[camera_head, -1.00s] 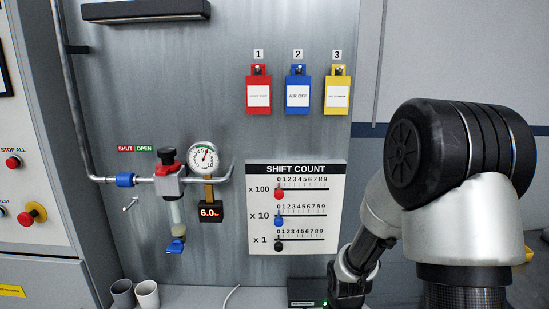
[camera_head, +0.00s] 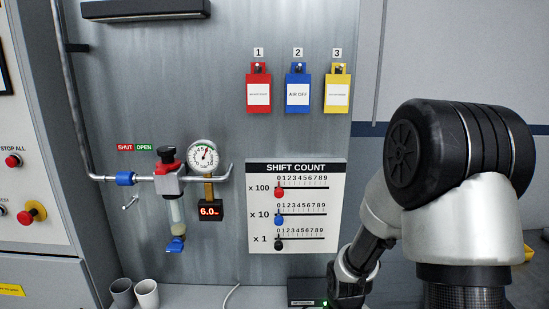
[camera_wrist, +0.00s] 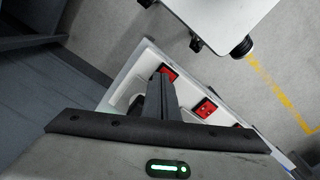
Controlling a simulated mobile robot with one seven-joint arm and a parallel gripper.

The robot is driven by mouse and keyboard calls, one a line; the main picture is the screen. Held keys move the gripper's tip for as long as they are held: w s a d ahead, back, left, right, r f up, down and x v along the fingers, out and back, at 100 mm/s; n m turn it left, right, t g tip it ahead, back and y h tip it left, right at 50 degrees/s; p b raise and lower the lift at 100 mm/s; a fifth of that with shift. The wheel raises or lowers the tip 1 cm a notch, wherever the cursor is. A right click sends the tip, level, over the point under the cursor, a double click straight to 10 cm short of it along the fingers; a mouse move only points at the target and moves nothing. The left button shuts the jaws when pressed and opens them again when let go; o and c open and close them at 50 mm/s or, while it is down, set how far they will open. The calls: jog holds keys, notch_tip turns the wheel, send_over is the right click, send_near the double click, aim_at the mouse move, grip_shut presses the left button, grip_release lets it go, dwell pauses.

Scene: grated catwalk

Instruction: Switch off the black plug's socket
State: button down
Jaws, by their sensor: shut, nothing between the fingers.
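A white power strip (camera_wrist: 143,62) with several red switches runs diagonally under my gripper in the wrist view. One red switch (camera_wrist: 168,73) shows right at my fingertips, and another red switch (camera_wrist: 205,107) lies further along to the lower right. My gripper (camera_wrist: 160,80) is shut and empty, its fingers over the strip beside the first switch. I cannot tell whether they touch it. The black plug cannot be made out for certain; the fingers and gripper body cover part of the strip. The strip does not show in the head view.
Grey floor with a yellow line lies beyond. The head view shows a wall panel with a shift count board (camera_head: 296,169), valve piping and two cups (camera_head: 146,294).

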jog(key=shift+f+b, duration=0.35)
jog(key=shift+f, duration=0.1)
jog(key=shift+r, duration=0.1)
notch_tip(320, 180, up, 7)
jog(key=p, duration=0.5)
jog(key=shift+p, duration=0.3)
notch_tip(320, 180, up, 19)
jog(key=s+m+t+p, duration=0.1)
jog(key=s+m+t, duration=0.2)
jog(key=s+r+m+t+p, duration=0.1)
jog(key=s+r+m+t, duration=0.1)
jog(key=s+r, duration=0.6)
notch_tip(320, 180, up, 4)
jog(key=shift+s+f+m+t, duration=0.2)
jog(key=shift+s+m+t, duration=0.1)
jog(key=shift+s+m, duration=0.15)
